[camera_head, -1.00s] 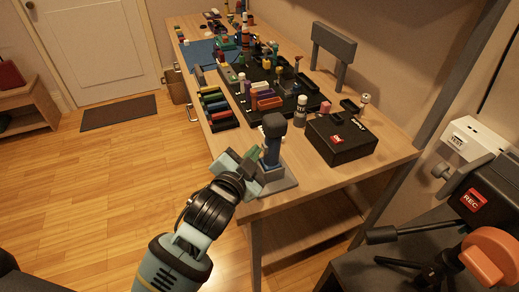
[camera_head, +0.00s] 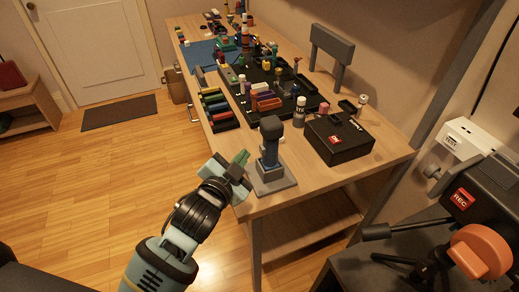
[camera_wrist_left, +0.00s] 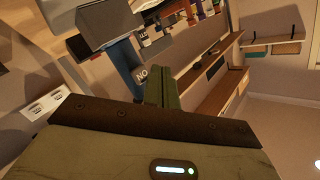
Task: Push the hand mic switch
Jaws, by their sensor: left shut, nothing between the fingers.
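The hand mic (camera_head: 270,150), with a dark head and a blue handle, stands upright in a grey base (camera_head: 274,182) near the table's front corner. In the left wrist view the mic (camera_wrist_left: 122,60) is at upper left, with a small label reading "NO" on its blue handle. My left gripper (camera_head: 241,159) is shut and empty, just left of the handle; a small gap seems to separate them. Its green fingers (camera_wrist_left: 161,88) point toward the mic's side in the left wrist view. I cannot make out the switch clearly. My right gripper is not in view.
A black box (camera_head: 339,138) with a red button stands right of the mic, and a grey bottle (camera_head: 299,112) behind it. Several coloured items fill a black tray (camera_head: 262,104) farther back. A dark device marked REC (camera_head: 475,195) is at right.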

